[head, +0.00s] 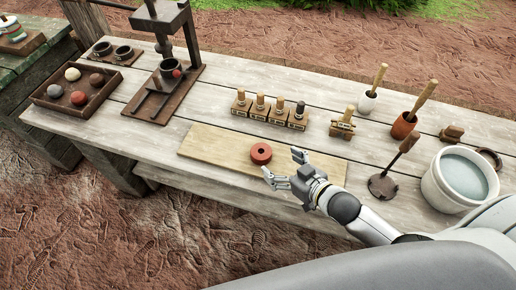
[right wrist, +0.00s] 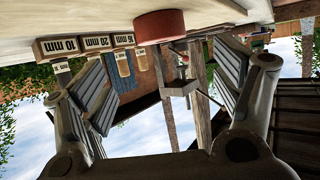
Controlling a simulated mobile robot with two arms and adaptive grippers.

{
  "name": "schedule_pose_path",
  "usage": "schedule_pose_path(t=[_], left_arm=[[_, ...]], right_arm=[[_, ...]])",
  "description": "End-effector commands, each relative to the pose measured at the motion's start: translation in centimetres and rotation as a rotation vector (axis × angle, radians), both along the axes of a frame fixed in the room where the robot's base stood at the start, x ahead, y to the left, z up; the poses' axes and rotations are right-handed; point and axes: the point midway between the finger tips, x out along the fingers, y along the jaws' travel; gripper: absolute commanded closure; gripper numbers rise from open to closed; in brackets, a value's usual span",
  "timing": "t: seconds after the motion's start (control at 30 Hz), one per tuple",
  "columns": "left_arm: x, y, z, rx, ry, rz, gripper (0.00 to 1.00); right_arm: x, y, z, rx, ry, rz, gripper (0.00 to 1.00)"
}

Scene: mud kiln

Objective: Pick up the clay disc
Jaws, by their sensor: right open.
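The clay disc (head: 261,153) is a reddish-orange round piece with a small dark hole in its middle. It lies flat on a pale wooden board (head: 205,150) at the front of the table. My right gripper (head: 282,164) is open and empty, just to the right of the disc, with its fingers pointing toward it. In the right wrist view, which looks upside down, the disc (right wrist: 160,25) shows at the top, beyond and between the spread fingers (right wrist: 162,85). The fingers do not appear to touch it. My left gripper is not in view.
Behind the board stand several labelled wooden blocks with pegs (head: 269,109). A press (head: 165,75) and a tray of clay balls (head: 76,87) are at left. A white bucket (head: 459,180), a metal stand (head: 382,186) and mortars with pestles (head: 405,125) are at right. The board's left part is clear.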

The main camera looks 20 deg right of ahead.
Motion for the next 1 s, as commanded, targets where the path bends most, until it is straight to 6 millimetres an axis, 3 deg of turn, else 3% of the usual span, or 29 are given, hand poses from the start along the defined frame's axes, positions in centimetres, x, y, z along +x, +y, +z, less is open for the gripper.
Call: schedule_pose_path(t=[0.1,0.23,0.33,0.5,0.6,0.8,1.0], left_arm=[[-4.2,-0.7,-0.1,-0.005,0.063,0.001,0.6],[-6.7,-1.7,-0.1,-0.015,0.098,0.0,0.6],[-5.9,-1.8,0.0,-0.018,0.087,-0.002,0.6],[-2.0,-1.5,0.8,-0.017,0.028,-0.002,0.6],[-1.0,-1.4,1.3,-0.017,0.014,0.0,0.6],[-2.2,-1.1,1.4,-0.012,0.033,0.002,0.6],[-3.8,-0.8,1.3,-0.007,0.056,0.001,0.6]], right_arm=[[1.6,0.6,-0.5,0.0,-0.002,-0.001,0.15],[2.5,0.9,-1.0,-0.001,-0.001,-0.001,0.15],[2.8,1.1,-1.1,-0.001,-0.001,-0.001,0.15],[4.1,1.7,-1.7,0.0,-0.001,-0.001,0.15],[5.1,2.2,-2.4,0.001,0.0,-0.001,0.15],[6.7,2.9,-3.3,0.0,0.0,-0.001,0.15],[7.0,3.0,-3.5,-0.001,0.0,0.0,0.15]])
